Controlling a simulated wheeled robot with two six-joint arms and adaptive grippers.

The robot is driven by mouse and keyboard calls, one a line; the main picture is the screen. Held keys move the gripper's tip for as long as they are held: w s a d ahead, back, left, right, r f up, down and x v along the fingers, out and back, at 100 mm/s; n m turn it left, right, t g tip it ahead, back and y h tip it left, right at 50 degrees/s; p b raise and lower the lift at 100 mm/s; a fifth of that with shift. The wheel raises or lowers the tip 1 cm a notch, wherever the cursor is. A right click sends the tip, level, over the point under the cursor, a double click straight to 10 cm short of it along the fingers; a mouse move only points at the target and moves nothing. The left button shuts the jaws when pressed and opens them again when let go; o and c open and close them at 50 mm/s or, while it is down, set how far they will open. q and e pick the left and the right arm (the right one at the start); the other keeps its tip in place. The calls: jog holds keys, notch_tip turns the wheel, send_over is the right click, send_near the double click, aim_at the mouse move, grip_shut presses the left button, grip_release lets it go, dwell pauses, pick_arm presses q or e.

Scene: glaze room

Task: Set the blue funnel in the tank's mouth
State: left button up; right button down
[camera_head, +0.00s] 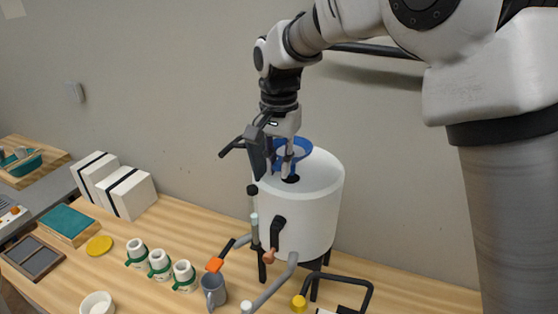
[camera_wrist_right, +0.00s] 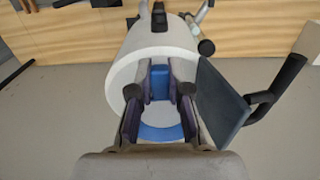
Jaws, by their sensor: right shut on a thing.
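The blue funnel (camera_head: 306,147) is in my right gripper (camera_head: 279,172), over the white tank (camera_head: 315,222). In the right wrist view, the fingers (camera_wrist_right: 167,80) close on a blue part of the funnel (camera_wrist_right: 160,132), with the white tank (camera_wrist_right: 125,75) beyond. My left gripper is not in view.
A dark flat paddle on a bent handle (camera_wrist_right: 222,100) is beside the fingers. Grey pipes (camera_head: 272,285) are in front. A wall is behind.

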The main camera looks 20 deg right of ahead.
jog(key=shift+w+d+f, duration=0.1)
jog(key=shift+w, duration=0.05)
jog(key=shift+f, duration=0.4)
jog(key=shift+s+f+b, duration=0.2)
jog(key=shift+f+b, duration=0.35)
jog(key=shift+f, duration=0.15)
jog(key=shift+f, duration=0.45)
jog(key=shift+f, duration=0.4)
jog(key=shift+f, duration=0.45)
dwell(0.6)
jog(key=c, duration=1)
grip_release()
jog(key=shift+c, duration=0.2)
